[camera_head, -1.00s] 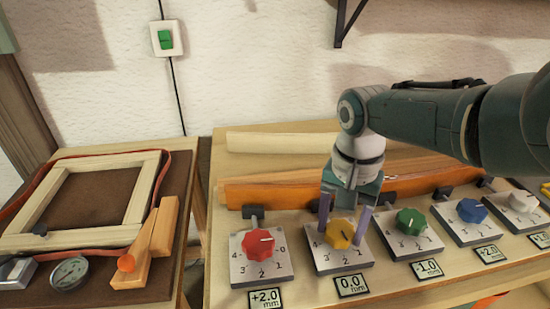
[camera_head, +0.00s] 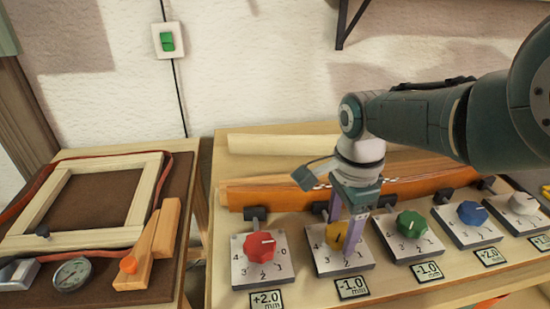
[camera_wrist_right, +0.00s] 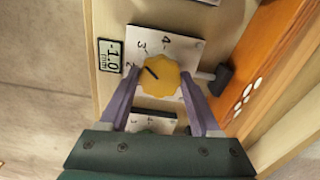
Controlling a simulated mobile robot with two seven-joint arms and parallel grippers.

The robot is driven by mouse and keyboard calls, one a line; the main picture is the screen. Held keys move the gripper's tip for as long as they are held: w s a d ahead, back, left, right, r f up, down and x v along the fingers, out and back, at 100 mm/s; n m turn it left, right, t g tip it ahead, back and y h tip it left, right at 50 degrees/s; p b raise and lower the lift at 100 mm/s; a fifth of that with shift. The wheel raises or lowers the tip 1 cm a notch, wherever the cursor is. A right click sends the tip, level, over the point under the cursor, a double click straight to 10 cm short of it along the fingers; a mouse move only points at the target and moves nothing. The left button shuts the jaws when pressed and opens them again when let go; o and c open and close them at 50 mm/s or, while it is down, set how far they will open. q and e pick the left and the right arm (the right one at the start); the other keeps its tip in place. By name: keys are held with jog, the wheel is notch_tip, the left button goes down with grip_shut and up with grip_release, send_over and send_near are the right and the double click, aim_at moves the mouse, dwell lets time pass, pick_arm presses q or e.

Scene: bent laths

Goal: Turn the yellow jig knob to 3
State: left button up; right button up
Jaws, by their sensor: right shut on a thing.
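The yellow knob (camera_head: 337,236) sits on a pale dial plate (camera_head: 326,265). My right gripper (camera_head: 346,238) reaches down over it with its two purple fingers, shut on the knob from opposite sides. In the right wrist view the knob (camera_wrist_right: 161,79) shows between the fingertips (camera_wrist_right: 160,95). Its dark pointer mark lies between the 2 and the 3 of the scale. The display (camera_head: 352,287) in front of this plate reads -1.0 mm. In the head view the fingers partly cover the knob and hide its mark. My left gripper is not in view.
A red knob (camera_head: 261,241) stands to the left; green (camera_head: 410,223), blue (camera_head: 471,212) and white (camera_head: 522,203) knobs stand to the right, close by. An orange-brown lath (camera_head: 270,193) runs behind the knobs. A wooden frame (camera_head: 150,188) lies on the left board.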

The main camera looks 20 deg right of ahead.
aim_at(342, 232)
jog(key=shift+r+m, duration=0.1)
jog(key=shift+m, duration=0.4)
jog(key=o, duration=1.4)
notch_tip(342, 232, up, 10)
jog(key=p, duration=0.9)
